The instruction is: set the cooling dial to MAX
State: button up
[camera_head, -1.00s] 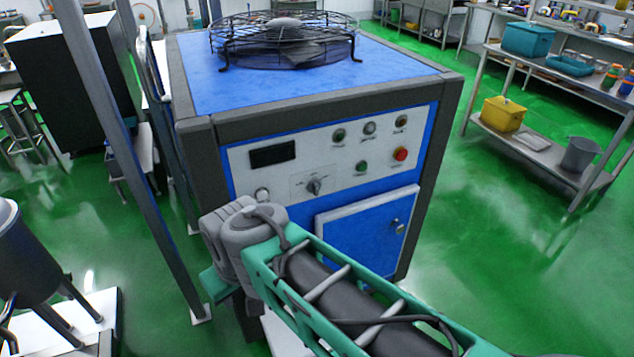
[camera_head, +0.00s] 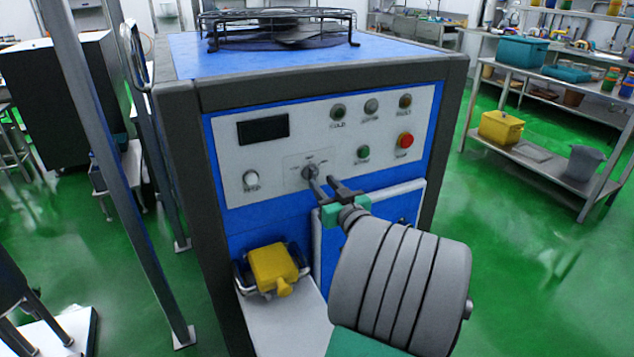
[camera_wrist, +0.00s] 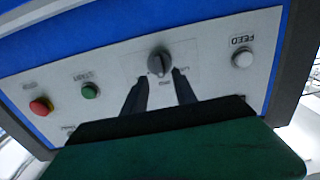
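The cooling dial (camera_head: 310,172) is a small dark grey knob on the white panel of the blue cabinet. In the wrist view the dial (camera_wrist: 159,62) shows face-on with its grip bar upright in the picture; its labels are too small to read. My gripper (camera_head: 320,182) is in front of the panel, pointing at the dial. In the wrist view my gripper (camera_wrist: 158,78) has its two dark fingers spread and empty, with tips just below the dial, one toward each side. I cannot tell whether they touch it.
The panel has a dark display (camera_head: 263,130), a white feed button (camera_head: 250,181), a green button (camera_head: 363,153) and a red button (camera_head: 405,141). A yellow part (camera_head: 273,268) sits low on the cabinet front. A grey post (camera_head: 120,170) stands to the left.

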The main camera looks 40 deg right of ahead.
aim_at(315, 175)
jog(key=x, duration=0.4)
jog(key=shift+w, duration=0.1)
grip_shut()
dwell(0.4)
